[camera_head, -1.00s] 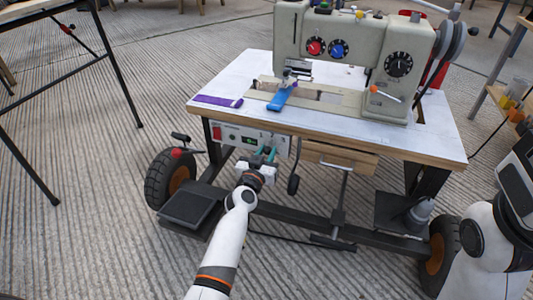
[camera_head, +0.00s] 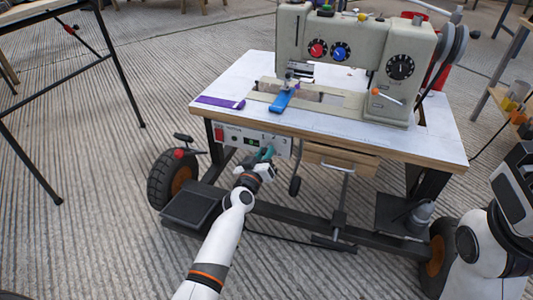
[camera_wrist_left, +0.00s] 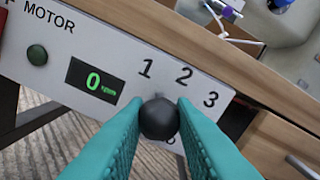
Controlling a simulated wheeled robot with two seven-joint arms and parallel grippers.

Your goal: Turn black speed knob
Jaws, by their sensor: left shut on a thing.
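The black speed knob (camera_wrist_left: 159,118) is a round dark ball-like knob on the white motor panel (camera_wrist_left: 45,72), below the numbers 1, 2 and 3. My left gripper (camera_wrist_left: 158,112) has its teal fingers on both sides of the knob and is shut on it. The panel looks tilted in the left wrist view. A green display (camera_wrist_left: 95,80) on it reads 0. In the head view my left gripper (camera_head: 265,155) is at the panel (camera_head: 282,146) under the table edge and hides the knob. My right arm shows at the right edge, its gripper out of view.
A beige sewing machine (camera_head: 345,60) stands on the white table (camera_head: 305,127), with a blue piece (camera_head: 281,100) and a purple strip (camera_head: 220,102) on top. A drawer (camera_head: 340,158) is right of the panel.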

